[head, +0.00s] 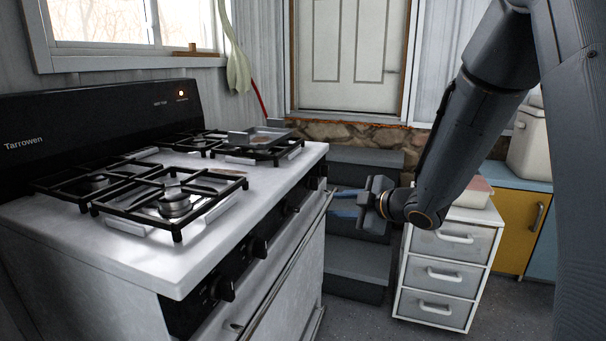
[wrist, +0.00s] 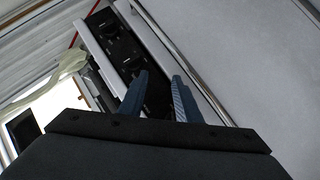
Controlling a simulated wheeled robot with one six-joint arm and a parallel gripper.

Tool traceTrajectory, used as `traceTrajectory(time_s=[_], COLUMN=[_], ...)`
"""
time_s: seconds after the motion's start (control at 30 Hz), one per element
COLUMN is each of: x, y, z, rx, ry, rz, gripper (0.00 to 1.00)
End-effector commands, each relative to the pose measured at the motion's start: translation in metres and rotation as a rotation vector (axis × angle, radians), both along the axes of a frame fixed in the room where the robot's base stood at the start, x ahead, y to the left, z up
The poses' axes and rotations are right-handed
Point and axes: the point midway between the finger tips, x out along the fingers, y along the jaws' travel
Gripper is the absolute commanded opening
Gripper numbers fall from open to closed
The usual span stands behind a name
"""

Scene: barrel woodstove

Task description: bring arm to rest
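My arm reaches down from the upper right in the head view. My gripper (head: 335,203) points left toward the stove's front right corner. In the wrist view its two blue fingers (wrist: 160,85) stand apart with nothing held between them. The white and black stove (head: 240,195) fills the left of the head view. Its knobs and long oven handle show close by the fingers in the wrist view. I cannot tell whether the fingers touch the stove.
Dark steps (head: 355,260) rise toward a door (head: 352,55). A white drawer unit (head: 440,272) stands beneath my arm. Yellow and blue cabinets stand at the right. Some grey floor is clear.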

Motion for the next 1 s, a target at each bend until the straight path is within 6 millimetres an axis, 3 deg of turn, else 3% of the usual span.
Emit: traceTrajectory(time_s=[0.13,0.23,0.37,0.43,0.6,0.7,1.0], x=[-0.016,-0.043,-0.098,-0.134,-0.22,-0.261,-0.358], y=[-0.025,-0.043,-0.058,-0.06,-0.054,-0.047,-0.021], z=[0.002,-0.002,-0.01,-0.015,-0.024,-0.025,-0.021], rx=[-0.027,-0.022,0.007,0.028,0.071,0.087,0.105], ry=[0.175,0.313,0.514,0.63,0.889,1.009,1.296], rz=[-0.276,-0.458,-0.684,-0.793,-0.99,-1.063,-1.192], gripper=[0.3,0.3,0.3,0.3,0.3,0.3,0.3])
